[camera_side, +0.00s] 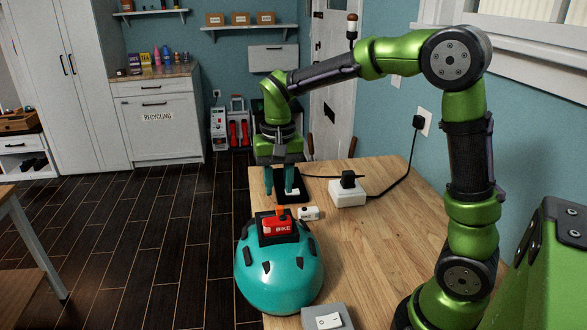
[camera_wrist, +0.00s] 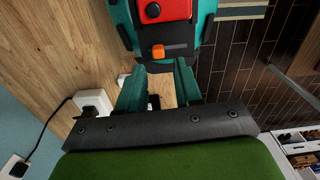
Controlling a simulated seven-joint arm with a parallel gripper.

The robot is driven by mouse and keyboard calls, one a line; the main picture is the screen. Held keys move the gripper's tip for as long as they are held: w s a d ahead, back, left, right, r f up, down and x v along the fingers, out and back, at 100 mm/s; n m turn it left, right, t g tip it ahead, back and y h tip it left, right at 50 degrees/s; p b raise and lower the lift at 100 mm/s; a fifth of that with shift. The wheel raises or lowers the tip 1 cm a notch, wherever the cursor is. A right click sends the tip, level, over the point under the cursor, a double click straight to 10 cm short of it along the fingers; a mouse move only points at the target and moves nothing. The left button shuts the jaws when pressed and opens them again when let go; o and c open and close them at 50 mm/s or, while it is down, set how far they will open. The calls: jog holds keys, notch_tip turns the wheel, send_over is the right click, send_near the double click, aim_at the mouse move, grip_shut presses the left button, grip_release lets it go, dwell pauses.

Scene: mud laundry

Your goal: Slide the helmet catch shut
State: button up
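The teal helmet (camera_side: 280,280) sits on the wooden table near its left edge. A red block marked BIKE (camera_side: 280,227) is mounted on it, and an orange catch (camera_side: 281,211) stands on a dark base just behind the block. In the wrist view the orange catch (camera_wrist: 172,50) lies ahead of the fingertips, below the red block (camera_wrist: 165,10). My gripper (camera_side: 279,192) points down behind the helmet, apart from the catch. Its two teal fingers (camera_wrist: 161,74) are spread with a gap between them and hold nothing. I cannot tell the catch's exact position along its track.
A black pad (camera_side: 302,197) lies under my gripper. A small white device (camera_side: 309,214) lies right of the catch. A white power box (camera_side: 350,195) with a plug and cord stands further right. A grey switch box (camera_side: 340,312) is at the front. The table's middle is clear.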

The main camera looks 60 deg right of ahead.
aim_at(280, 207)
jog(key=shift+w+d+r+m, duration=0.15)
jog(key=shift+r+m, duration=0.15)
jog(key=shift+r, duration=0.25)
jog(key=shift+f, duration=3.05)
grip_shut()
jog(key=shift+s, duration=0.25)
grip_release()
